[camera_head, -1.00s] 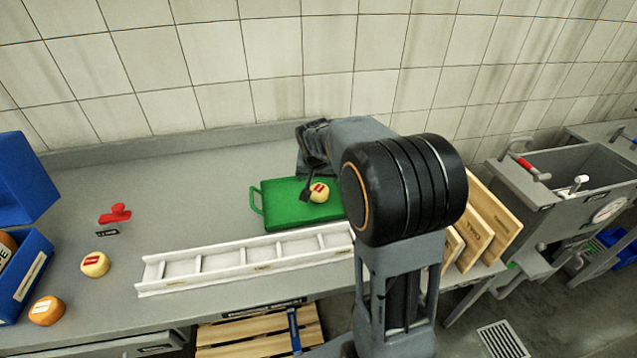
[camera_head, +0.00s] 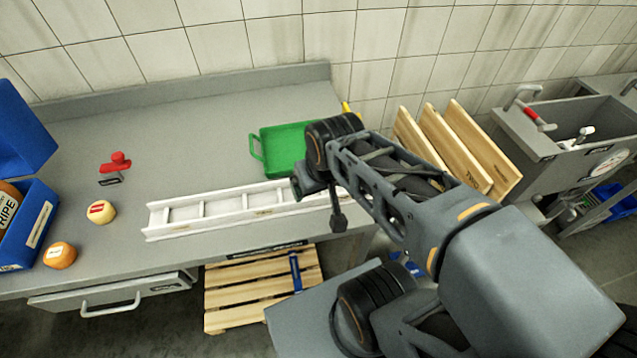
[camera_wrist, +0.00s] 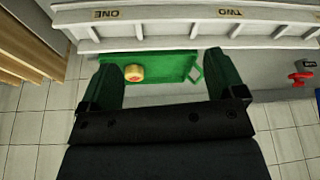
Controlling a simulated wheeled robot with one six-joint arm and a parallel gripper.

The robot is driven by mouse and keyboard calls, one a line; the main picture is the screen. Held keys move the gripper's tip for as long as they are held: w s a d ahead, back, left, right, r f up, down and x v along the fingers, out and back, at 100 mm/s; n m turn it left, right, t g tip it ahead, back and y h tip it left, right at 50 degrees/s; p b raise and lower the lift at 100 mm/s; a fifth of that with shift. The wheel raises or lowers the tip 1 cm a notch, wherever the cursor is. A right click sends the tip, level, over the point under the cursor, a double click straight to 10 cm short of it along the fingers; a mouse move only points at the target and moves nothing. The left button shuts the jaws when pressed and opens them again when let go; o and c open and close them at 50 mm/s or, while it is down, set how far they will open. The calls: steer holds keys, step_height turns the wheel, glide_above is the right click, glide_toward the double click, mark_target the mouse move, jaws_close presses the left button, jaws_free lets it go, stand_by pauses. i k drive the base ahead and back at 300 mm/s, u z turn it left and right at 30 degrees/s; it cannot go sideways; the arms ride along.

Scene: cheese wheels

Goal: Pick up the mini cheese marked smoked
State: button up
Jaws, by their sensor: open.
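A pale yellow mini cheese with a red label (camera_wrist: 134,73) sits on the green tray (camera_wrist: 170,66) in the wrist view; its label is too small to read. In the head view my arm hides that cheese and part of the tray (camera_head: 285,150). My gripper (camera_wrist: 162,62) is open and empty, and the cheese shows between its fingers but well beyond them. In the head view my gripper (camera_head: 338,212) is near the right end of the white rack. A similar red-labelled yellow cheese (camera_head: 101,211) and an orange cheese with a pale label (camera_head: 60,255) stand at the left.
The white sectioned rack (camera_head: 222,212) lies along the bench front; "ONE" and "TWO" show inverted in the wrist view. A blue bin (camera_head: 30,232) and red-handled stamp (camera_head: 117,163) are at left. Wooden boards (camera_head: 465,150) stand at right. The bench's back middle is clear.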

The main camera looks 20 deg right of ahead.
mark_target(60, 256)
steer(key=u, duration=0.5)
steer(key=k, duration=1.25)
steer(key=u, duration=1.15)
steer(key=i, duration=1.6)
steer(key=u, duration=0.95)
steer(key=i, duration=1.8)
steer(key=u, duration=0.05)
